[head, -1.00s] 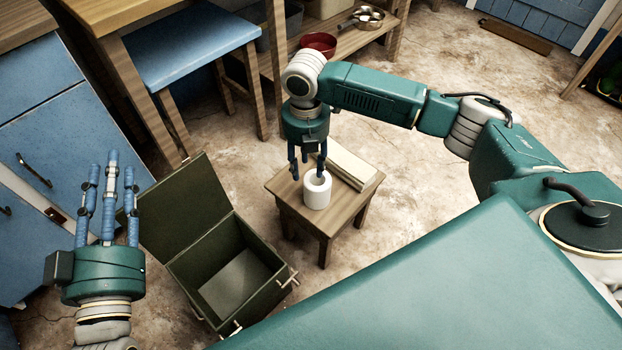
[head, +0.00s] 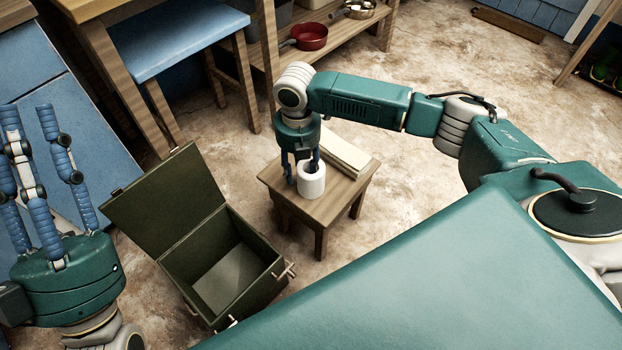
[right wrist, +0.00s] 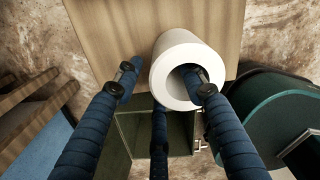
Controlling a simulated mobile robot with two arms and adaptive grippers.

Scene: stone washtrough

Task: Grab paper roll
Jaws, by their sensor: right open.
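The white paper roll (head: 311,181) stands upright on a small wooden stool (head: 322,212). My right gripper (head: 302,172) points down at the roll, its fingers open. In the right wrist view the roll (right wrist: 170,62) sits between the blue fingers of the gripper (right wrist: 160,85). One finger overlaps the roll's hollow centre and another is beside its outer left side; whether they touch it I cannot tell. My left gripper (head: 45,180) is raised at the left edge, fingers spread and empty, away from the stool.
A pale flat block (head: 345,152) lies on the stool behind the roll. An open green box (head: 225,265) with its lid up stands left of the stool. A blue-topped bench (head: 165,40) and a shelf with a red pan (head: 310,37) are behind.

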